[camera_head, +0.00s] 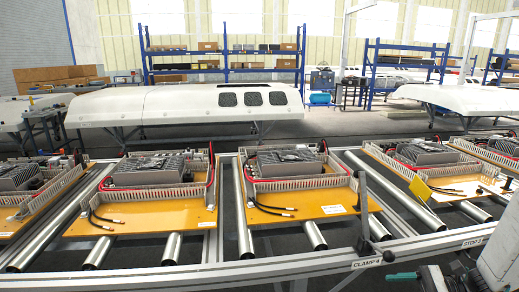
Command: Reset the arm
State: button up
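At the bottom right corner, grey, white and dark parts of what looks like my arm show, cut off by the frame edge. What seems to be my gripper (403,276) is at the bottom edge, with a teal tip pointing left. Only part of it shows, so its opening cannot be seen. It appears in front of the conveyor's front rail (285,265), right of the "CLAMP 4" label (367,262) and below the "STOP" label (472,243). I see nothing held in the visible part.
Orange boards (305,207) with grey ducts and cables sit on a roller conveyor (243,215). A dark upright clamp post (364,205) rises from the front rail near my arm. White shells and blue shelves are far behind.

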jog(key=s+a+r+n+h, duration=0.4)
jog(key=s+r+n+h, duration=0.4)
jog(key=r, duration=0.3)
jog(key=s+a+r+n+g+h, duration=0.1)
jog(key=s+a+r+n+h, duration=0.4)
jog(key=s+r+n+h, duration=0.3)
notch_tip(320, 180, up, 4)
jog(key=shift+s+r, duration=0.1)
jog(key=shift+s, duration=1.1)
